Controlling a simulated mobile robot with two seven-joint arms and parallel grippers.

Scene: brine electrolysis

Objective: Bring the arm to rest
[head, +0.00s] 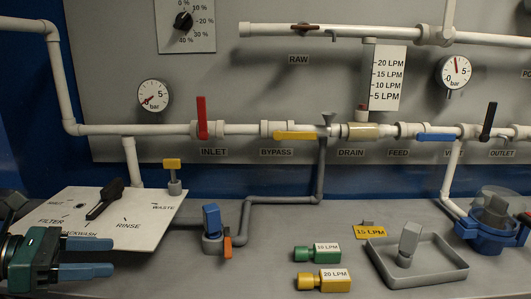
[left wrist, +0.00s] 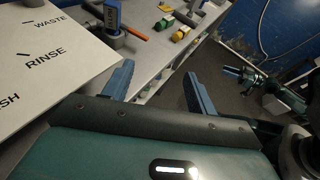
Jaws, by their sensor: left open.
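My left gripper (head: 111,255) is at the lower left of the head view, in front of the white multiport valve panel (head: 150,222). Its two blue fingers point right and stand apart, with nothing between them. The left wrist view also shows these fingers (left wrist: 159,69) spread and empty, with the panel to their left. What looks like my right gripper (left wrist: 231,71) is at the right of the left wrist view, small and dark with blue finger parts. Whether its jaws are apart cannot be made out.
A blue-handled valve (head: 212,222) stands on the bench right of the panel. Green (head: 316,252) and yellow (head: 322,281) cartridges lie farther right, beside a grey tray (head: 455,272). A blue-based strainer housing (head: 490,235) is at the right.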

